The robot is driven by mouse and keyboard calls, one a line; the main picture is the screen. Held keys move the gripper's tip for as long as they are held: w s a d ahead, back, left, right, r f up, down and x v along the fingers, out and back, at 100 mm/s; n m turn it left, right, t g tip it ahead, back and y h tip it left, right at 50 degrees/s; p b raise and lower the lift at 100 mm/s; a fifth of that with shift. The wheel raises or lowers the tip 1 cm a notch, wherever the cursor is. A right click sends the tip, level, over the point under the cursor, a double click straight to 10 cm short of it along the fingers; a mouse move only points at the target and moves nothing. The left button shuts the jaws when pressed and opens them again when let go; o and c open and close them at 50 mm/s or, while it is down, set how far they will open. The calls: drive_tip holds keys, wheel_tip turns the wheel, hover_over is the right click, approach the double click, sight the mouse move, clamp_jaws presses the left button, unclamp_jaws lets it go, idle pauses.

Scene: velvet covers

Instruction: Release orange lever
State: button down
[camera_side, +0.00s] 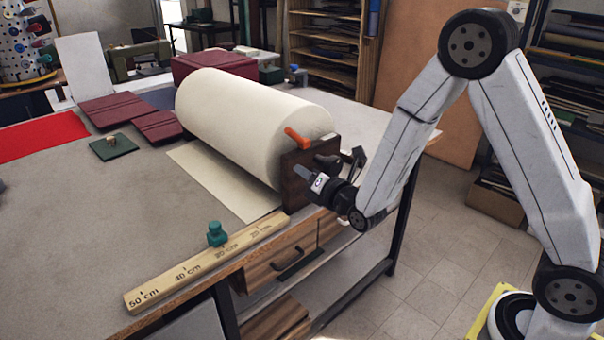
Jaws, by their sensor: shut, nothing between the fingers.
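The orange lever (297,138) sticks out at the end of the large cream roll (235,120), just above the dark wooden end bracket (291,180). It slants up and to the left. My gripper (303,174) is shut and empty. It shows in front of the bracket, below the lever, with a visible gap between them. Whether it touches the bracket cannot be told from this view. A dark knob (328,162) sits at the bracket's right side, close to my gripper.
A wooden ruler (175,282) runs along the table's front edge, with a teal knob-like piece (216,234) beside it. Dark red folded covers (112,108) and a green pad (113,147) lie left of the roll. The grey tabletop (90,220) at front left is clear.

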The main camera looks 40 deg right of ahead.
sight(293, 132)
drive_tip(key=shift+w+d+r, duration=0.5)
drive_tip(key=shift+w, duration=0.7)
drive_tip(key=shift+w+d+r, duration=0.5)
drive_tip(key=shift+w+d, duration=0.05)
drive_tip(key=shift+w, duration=0.65)
drive_tip(key=shift+w+d+r, duration=0.5)
drive_tip(key=shift+w, duration=0.7)
drive_tip(key=shift+d+r+m, duration=0.25)
drive_tip(key=shift+r+m, duration=0.25)
drive_tip(key=shift+m, duration=0.4)
drive_tip(key=m, duration=0.1)
drive_tip(key=d+r+m, duration=0.1)
drive_tip(key=shift+r+m, duration=0.1)
drive_tip(key=shift+m, duration=0.3)
drive_tip(key=d+r+m, duration=0.1)
drive_tip(key=d+m, duration=0.5)
drive_tip(key=m, duration=0.4)
drive_tip(key=shift+d+r+m+g, duration=0.25)
drive_tip(key=shift+m+g, duration=0.05)
